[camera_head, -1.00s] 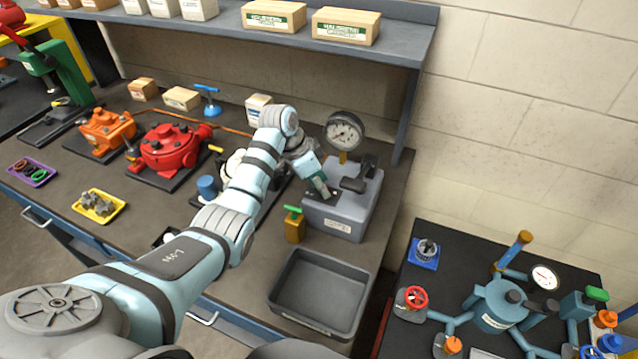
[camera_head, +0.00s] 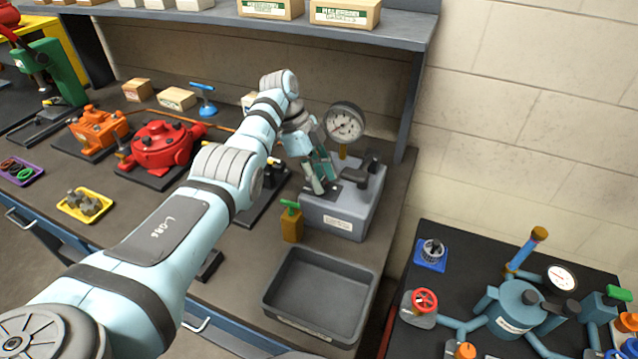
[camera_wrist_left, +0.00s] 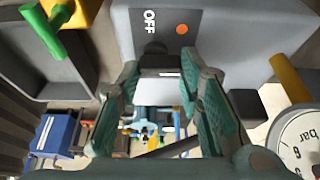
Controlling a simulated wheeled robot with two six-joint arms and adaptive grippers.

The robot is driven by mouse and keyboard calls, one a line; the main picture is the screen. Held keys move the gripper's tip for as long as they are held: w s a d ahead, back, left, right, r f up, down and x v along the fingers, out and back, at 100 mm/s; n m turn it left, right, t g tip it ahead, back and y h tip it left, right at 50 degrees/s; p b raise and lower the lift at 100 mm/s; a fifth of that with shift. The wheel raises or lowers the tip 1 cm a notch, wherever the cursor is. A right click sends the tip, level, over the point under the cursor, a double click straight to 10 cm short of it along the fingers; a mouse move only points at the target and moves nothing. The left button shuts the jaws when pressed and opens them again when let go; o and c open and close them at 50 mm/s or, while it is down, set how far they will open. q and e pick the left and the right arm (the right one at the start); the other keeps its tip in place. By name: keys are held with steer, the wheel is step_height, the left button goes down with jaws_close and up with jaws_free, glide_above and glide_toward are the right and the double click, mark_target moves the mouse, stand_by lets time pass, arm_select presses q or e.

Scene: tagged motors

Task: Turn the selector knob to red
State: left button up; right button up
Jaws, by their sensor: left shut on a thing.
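The grey box (camera_head: 338,214) stands near the right end of the workbench. It also fills the top of the left wrist view (camera_wrist_left: 230,35), with an "OFF" mark (camera_wrist_left: 150,21) and an orange-red dot (camera_wrist_left: 182,29) on its face. My left gripper (camera_head: 322,184) is at the top left of the box. In the left wrist view its two green fingers (camera_wrist_left: 163,75) are on either side of the dark selector knob (camera_wrist_left: 157,58), shut on it. A pale line shows at the knob. Its exact pointing is hard to tell. My right gripper is not in view.
A pressure gauge (camera_head: 344,122) and a black handle (camera_head: 357,178) are close to the gripper. A brown bottle-like part with a green top (camera_head: 292,222) stands left of the box. An empty grey tray (camera_head: 275,290) lies in front. The shelf (camera_head: 400,35) overhangs behind.

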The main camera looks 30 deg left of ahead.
arm_select(q)
steer(key=shift+f, duration=0.1)
stand_by(0.4)
steer(key=o, duration=1.2)
steer(key=shift+c, duration=0.2)
steer(key=shift+d, duration=0.1)
steer(key=v, duration=0.7)
steer(key=shift+r, duration=0.3)
